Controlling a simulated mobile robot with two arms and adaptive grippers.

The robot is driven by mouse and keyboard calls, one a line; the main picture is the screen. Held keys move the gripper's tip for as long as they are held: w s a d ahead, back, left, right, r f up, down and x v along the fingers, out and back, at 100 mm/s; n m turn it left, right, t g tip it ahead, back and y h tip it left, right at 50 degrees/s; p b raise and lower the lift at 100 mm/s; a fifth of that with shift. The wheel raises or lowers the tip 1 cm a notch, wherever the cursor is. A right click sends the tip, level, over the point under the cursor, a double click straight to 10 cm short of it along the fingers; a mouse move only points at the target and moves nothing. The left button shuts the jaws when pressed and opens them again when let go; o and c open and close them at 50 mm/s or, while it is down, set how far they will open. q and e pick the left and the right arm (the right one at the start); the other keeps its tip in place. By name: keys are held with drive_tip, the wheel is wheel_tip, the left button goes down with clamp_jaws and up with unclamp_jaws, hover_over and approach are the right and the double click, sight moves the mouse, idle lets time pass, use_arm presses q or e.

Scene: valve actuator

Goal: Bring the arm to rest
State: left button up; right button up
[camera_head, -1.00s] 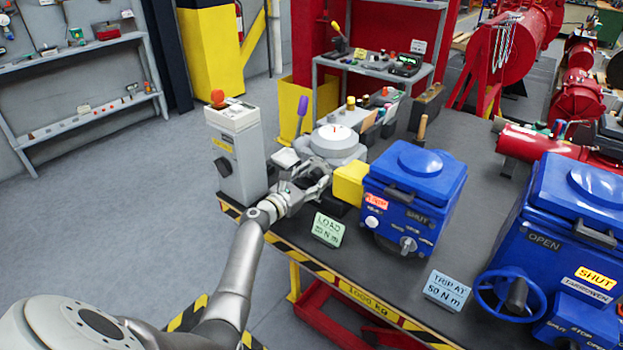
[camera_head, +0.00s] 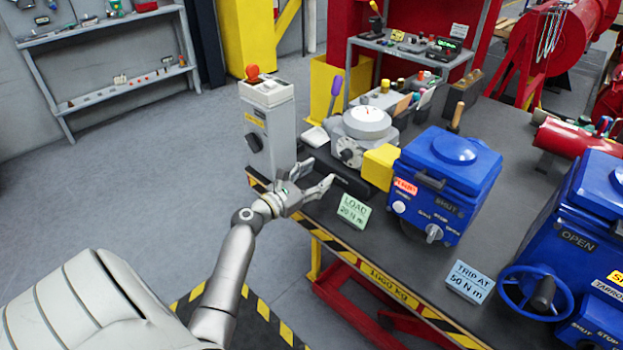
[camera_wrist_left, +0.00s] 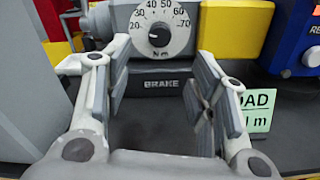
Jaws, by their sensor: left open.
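My left gripper (camera_head: 317,190) is open and empty in the head view, above the front left edge of the bench. It stands in front of the grey brake unit (camera_head: 362,125) and points toward it, apart from its dial (camera_head: 349,152). In the left wrist view the two fingers (camera_wrist_left: 160,95) are spread wide. Between and beyond them show the dial (camera_wrist_left: 158,30), marked in N m, and the BRAKE label (camera_wrist_left: 168,84). My right gripper is not in view.
A grey box (camera_head: 270,130) with a red-orange button stands left of the gripper. The green LOAD 20 N m card (camera_head: 353,211) is close on its right. A yellow block (camera_head: 380,166) joins the brake to a blue actuator (camera_head: 450,180). Open floor (camera_head: 150,180) lies to the left.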

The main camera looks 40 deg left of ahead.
use_arm(q)
drive_tip(key=shift+s+a, duration=0.1)
drive_tip(key=shift+s, duration=0.55)
